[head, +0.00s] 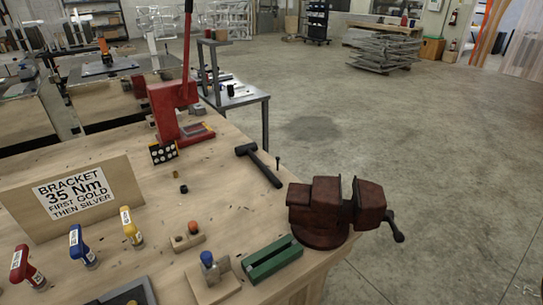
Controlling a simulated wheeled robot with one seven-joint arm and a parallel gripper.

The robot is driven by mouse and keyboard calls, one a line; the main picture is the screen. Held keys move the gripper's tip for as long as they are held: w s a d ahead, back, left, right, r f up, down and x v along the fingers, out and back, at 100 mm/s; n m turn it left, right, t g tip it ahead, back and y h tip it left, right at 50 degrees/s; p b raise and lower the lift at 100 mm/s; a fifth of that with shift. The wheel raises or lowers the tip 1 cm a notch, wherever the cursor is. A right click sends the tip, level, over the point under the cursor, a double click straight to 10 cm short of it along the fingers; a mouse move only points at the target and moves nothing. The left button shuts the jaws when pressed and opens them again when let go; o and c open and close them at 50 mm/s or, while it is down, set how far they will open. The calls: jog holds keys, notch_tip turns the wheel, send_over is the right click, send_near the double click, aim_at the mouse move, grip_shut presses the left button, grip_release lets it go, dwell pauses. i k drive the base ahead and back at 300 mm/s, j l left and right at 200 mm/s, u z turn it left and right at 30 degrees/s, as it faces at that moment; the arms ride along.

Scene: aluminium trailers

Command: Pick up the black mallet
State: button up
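The black mallet (261,166) lies on the wooden workbench (110,152), near its right edge. Its head is at the upper left and its handle runs down to the lower right, toward the red vise. Nothing covers it in the head view. My gripper does not show in this view.
A dark red vise (325,207) stands at the bench corner, close to the mallet's handle end. A red arbor press (175,110) stands behind and left. A green block (272,259), a sign (74,196) and several colored-handled tools occupy the front. Open floor lies right.

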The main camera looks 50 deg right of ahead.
aim_at(249, 149)
jog(key=l+u, duration=0.1)
jog(key=l, duration=0.35)
jog(key=k+l+u, duration=0.15)
jog(key=l, duration=0.25)
jog(key=k+l+u, duration=0.1)
jog(key=l, duration=0.35)
jog(key=k+l+u, duration=0.15)
jog(key=l, duration=0.25)
jog(key=k+l+u, duration=0.1)
jog(key=l, duration=0.3)
jog(key=k+l+u, duration=0.15)
jog(key=l, duration=0.2)
jog(key=l+u, duration=0.15)
jog(key=l, duration=0.85)
jog(key=k+l+u, duration=0.15)
jog(key=l, duration=0.85)
jog(key=i, duration=0.05)
